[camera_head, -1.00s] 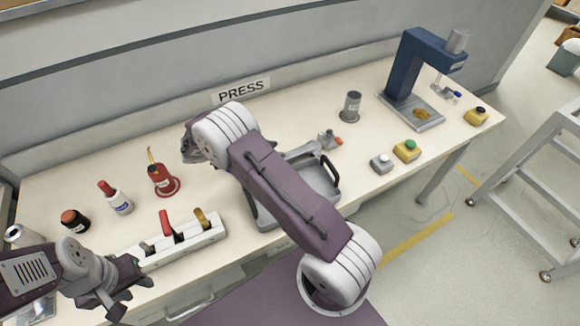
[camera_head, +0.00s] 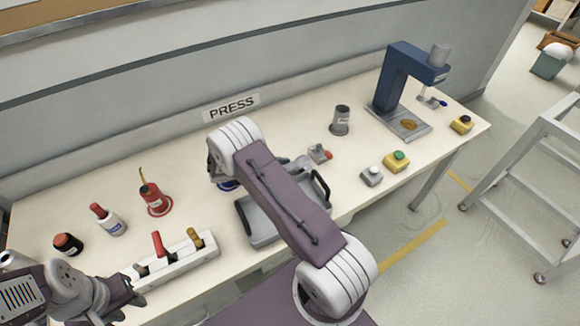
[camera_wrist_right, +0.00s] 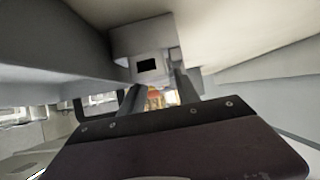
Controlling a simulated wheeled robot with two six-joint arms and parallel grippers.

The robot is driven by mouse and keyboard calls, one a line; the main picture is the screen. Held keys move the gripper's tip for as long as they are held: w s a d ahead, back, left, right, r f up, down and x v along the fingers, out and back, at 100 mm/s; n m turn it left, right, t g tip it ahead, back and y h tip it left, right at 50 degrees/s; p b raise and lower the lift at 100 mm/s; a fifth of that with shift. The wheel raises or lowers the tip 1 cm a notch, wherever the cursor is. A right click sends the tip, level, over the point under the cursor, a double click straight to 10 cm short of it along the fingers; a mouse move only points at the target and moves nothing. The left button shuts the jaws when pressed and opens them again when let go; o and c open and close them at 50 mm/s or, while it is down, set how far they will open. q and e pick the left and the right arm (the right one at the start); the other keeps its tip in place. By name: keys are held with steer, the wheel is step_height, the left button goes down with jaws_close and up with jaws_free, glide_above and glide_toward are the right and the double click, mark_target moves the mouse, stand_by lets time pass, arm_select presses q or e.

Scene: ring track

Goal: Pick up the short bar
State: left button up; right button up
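I cannot make out a short bar for certain in either view. A grey tray (camera_head: 262,232) with dark handles lies on the bench, partly hidden by my right arm. My left gripper (camera_head: 132,297) is at the left end of the white tool rack (camera_head: 182,266), its fingers apart. My right gripper is mostly hidden behind its own arm in the head view. In the right wrist view the fingers of my right gripper (camera_wrist_right: 158,95) stand apart, with a small red and yellow patch visible between them. I see nothing held.
The rack holds red and brown handles. A red oil can (camera_head: 153,199), a white bottle (camera_head: 109,220) and a dark jar (camera_head: 68,245) stand at the left. A grey cylinder (camera_head: 341,119), button boxes (camera_head: 397,161) and a blue press (camera_head: 397,80) stand at the right.

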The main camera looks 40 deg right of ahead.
mark_target(289, 167)
jaws_close()
steer(key=shift+r, duration=0.15)
steer(key=shift+r, duration=0.25)
steer(key=r, duration=0.2)
steer(key=r+b, duration=0.1)
steer(key=shift+s+d+r, duration=0.25)
steer(key=shift+r, duration=0.15)
steer(key=s+d+r+b, duration=0.1)
steer(key=s+d+r, duration=0.5)
steer(key=d, duration=0.2)
steer(key=shift+s+d+r+b, duration=0.25)
steer(key=shift+s+d+b, duration=0.05)
steer(key=shift+s+b, duration=0.1)
